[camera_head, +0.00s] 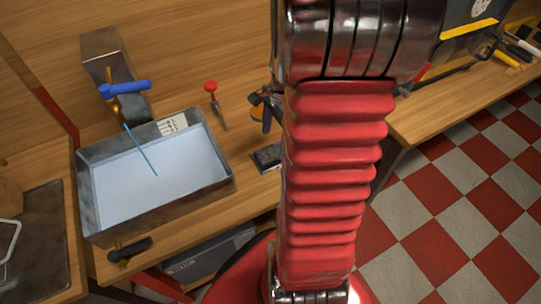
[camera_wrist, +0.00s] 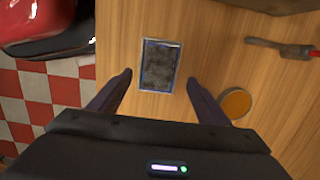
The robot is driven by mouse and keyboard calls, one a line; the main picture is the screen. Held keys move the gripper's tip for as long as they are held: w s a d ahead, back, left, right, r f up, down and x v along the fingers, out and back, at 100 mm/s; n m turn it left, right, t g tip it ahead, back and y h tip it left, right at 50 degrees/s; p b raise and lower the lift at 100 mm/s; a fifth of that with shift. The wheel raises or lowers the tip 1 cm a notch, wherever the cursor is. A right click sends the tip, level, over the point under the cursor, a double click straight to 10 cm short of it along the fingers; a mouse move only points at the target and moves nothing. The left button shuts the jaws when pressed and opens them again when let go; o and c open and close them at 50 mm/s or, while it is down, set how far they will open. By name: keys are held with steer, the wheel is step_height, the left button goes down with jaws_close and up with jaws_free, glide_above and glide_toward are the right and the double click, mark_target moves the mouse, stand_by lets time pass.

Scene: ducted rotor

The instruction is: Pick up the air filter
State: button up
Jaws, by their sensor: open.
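The air filter (camera_wrist: 160,66) is a small dark grey rectangle with a light metal-like frame, lying flat on the wooden bench in the wrist view. In the head view it (camera_head: 268,157) lies near the bench's front edge, partly hidden behind my red arm. My gripper (camera_wrist: 160,79) is open, with its two dark fingers apart, one to the left and one to the right of the filter's lower part. The fingers do not touch it. How high they are above the bench I cannot tell. In the head view my gripper (camera_head: 264,104) is partly hidden behind my arm.
A round orange-topped object (camera_wrist: 236,103) lies right of the right finger. A red-handled tool (camera_wrist: 282,48) lies farther right. A metal basin (camera_head: 85,193) with pale blue liquid and a blue-handled tap (camera_head: 124,87) stands left. The bench edge and checkered floor (camera_wrist: 35,95) are at the wrist view's left.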

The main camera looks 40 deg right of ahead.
mark_target(271, 152)
steer(key=shift+w+a+f, duration=0.1)
steer(key=shift+a+f, duration=0.15)
steer(key=shift+f, duration=1.05)
steer(key=shift+a+f, duration=0.2)
steer(key=shift+f, duration=1.05)
steer(key=shift+c, duration=0.3)
steer(key=c, duration=1.1)
steer(key=shift+r, duration=0.1)
step_height(271, 152, up, 10)
steer(key=shift+n, duration=0.3)
